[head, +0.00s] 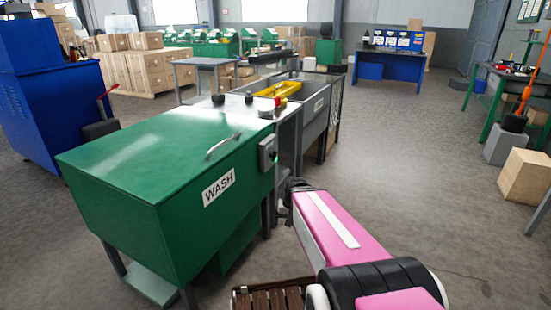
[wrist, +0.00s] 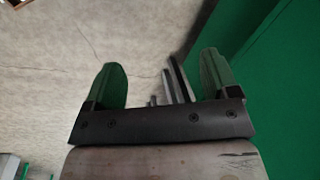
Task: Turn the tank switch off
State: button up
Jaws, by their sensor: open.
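The green tank (head: 150,160) with a WASH label and a lid handle stands at left centre in the head view. A small grey switch box (head: 267,152) is fixed on its right end, with a dark knob and a small green spot. The switch's position is too small to tell. My pink arm reaches forward, its far end just right of the tank's end and below the switch box. In the wrist view my gripper (wrist: 161,72) is open and empty, with two fingers apart. The tank's green side (wrist: 285,90) fills the right there; the switch does not show.
A grey sink bench (head: 315,100) with a yellow tray (head: 278,89) stands behind the tank. A slatted wooden pallet (head: 272,297) lies low in front. The floor (head: 400,150) to the right is clear.

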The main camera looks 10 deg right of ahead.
jog(key=w+a+m+t+y, duration=0.1)
jog(key=w+m+y, duration=0.3)
jog(key=w, duration=0.5)
jog(key=m+t+y, duration=0.8)
jog(key=t+y, duration=0.1)
send_near(275, 159)
jog(key=x, duration=0.7)
jog(key=w+r+x, duration=0.1)
jog(key=x, duration=0.2)
jog(key=shift+w+d, duration=0.1)
jog(key=c, duration=0.9)
